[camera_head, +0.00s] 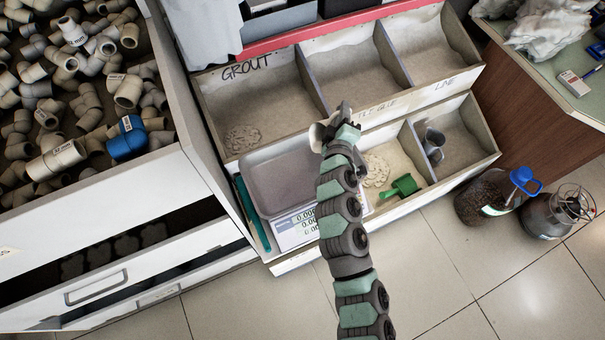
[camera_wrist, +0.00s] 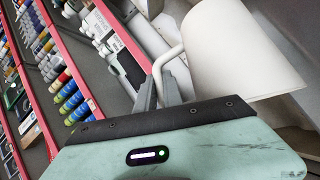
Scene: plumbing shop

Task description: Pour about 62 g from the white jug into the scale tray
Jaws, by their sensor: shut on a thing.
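My gripper (camera_head: 343,117) is shut on the handle of the white jug; in the wrist view its fingers (camera_wrist: 158,92) close around the handle. The jug's white body (camera_wrist: 238,50) fills the upper right there. In the head view only a small part of the jug (camera_head: 317,136) shows beside my gripper, at the upper right of the scale tray. The jug's contents are hidden, and I cannot tell its tilt. The grey scale tray (camera_head: 282,180) looks empty. The scale's display (camera_head: 308,221) appears to show zeros.
Divided wooden bins surround the scale, some holding pale powder. A green scoop (camera_head: 402,187) and a grey metal cup (camera_head: 433,143) lie in the front bins. A teal stick (camera_head: 252,214) lies left of the scale. A drawer of pipe fittings (camera_head: 75,165) stands at left.

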